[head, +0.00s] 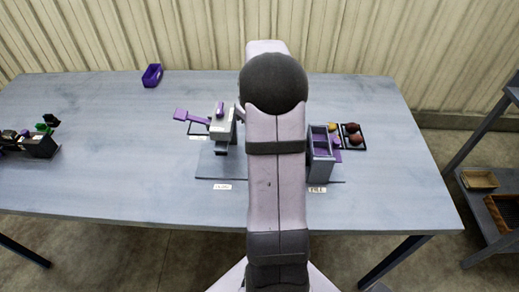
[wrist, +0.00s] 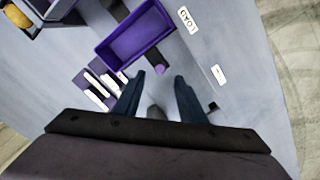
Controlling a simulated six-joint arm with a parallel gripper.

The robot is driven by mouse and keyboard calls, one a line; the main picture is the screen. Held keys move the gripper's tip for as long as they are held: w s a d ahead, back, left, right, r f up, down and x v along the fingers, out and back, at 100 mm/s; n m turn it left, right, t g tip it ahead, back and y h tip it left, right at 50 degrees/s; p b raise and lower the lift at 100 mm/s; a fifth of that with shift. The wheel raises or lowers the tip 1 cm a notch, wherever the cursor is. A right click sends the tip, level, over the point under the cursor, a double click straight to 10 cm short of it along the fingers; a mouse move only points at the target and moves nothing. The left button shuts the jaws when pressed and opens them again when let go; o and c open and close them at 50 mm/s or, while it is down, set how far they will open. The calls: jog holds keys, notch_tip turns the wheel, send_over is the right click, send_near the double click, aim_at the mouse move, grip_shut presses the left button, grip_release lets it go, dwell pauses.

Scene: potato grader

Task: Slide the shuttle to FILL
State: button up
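The shuttle, an open purple box (wrist: 138,36), shows in the wrist view on a dark track. It looks empty. A small purple knob (wrist: 159,69) sticks out from its near side. My gripper (wrist: 159,75) is open, with its two dark fingertips on either side of the knob in the picture. I cannot tell whether they are at its height or touch it. A LOAD label (wrist: 187,20) lies beside the box. The FILL label (head: 318,190) is at the right in the head view, before a grey and purple hopper (head: 320,158). My arm hides the gripper and shuttle in the head view.
A grey machine with a purple lever (head: 190,117) stands left of my arm. A dark tray (head: 362,143) with potatoes is at the right. A purple bin (head: 152,75) sits at the back edge. Small dark equipment (head: 40,145) is far left. The table front is clear.

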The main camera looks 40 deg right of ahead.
jog(key=shift+f+p, duration=0.8)
jog(key=shift+f, duration=2.35)
grip_shut()
jog(key=s+d, duration=0.8)
jog(key=shift+s+d+r, duration=0.1)
jog(key=shift+d, duration=0.05)
